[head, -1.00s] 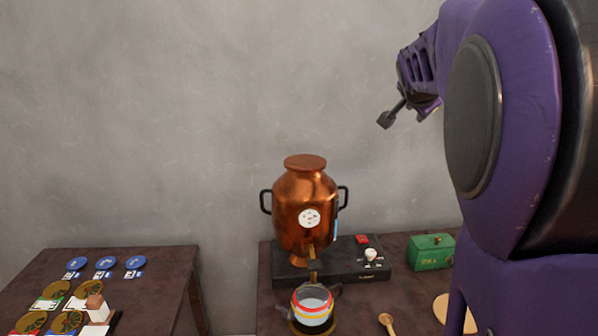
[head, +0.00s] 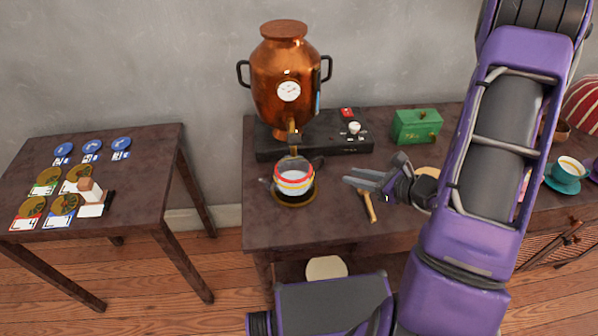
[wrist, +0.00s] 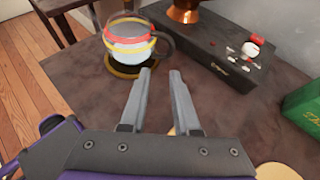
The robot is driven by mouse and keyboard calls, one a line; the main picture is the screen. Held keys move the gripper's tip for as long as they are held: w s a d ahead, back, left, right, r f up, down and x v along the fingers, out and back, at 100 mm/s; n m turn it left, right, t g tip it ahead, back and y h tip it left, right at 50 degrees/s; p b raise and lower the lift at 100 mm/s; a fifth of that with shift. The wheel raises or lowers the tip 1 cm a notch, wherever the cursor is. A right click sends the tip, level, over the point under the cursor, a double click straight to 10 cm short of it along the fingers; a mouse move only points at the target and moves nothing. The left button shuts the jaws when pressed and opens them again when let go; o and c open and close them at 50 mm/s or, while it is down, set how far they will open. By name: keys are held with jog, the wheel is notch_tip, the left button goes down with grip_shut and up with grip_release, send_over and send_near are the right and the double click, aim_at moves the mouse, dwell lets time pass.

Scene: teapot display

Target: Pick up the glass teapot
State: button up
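The glass teapot (head: 294,184) stands upright on a round brown coaster (head: 275,197), in front of the copper urn's tap. It has red and yellow bands and a dark handle.
A copper urn (head: 285,88) stands on a black base (head: 347,142) behind the teapot. A green box (head: 416,126) is behind my gripper and a wooden spoon (head: 368,206) lies below it. A teal cup (head: 569,168) is far right. A separate left table (head: 140,165) holds discs and cards.

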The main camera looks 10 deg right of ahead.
aim_at(316, 160)
jog(key=shift+m+t+h, duration=0.4)
jog(key=shift+m+t, duration=0.4)
jog(key=x, duration=0.8)
jog(key=d+x, duration=0.1)
jog(key=x, duration=0.2)
jog(key=shift+w+a+f, duration=0.2)
jog(key=shift+w+f, duration=0.15)
jog(key=shift+w, duration=0.15)
jog(key=x, duration=0.5)
jog(key=shift+a+f, duration=0.15)
grip_shut()
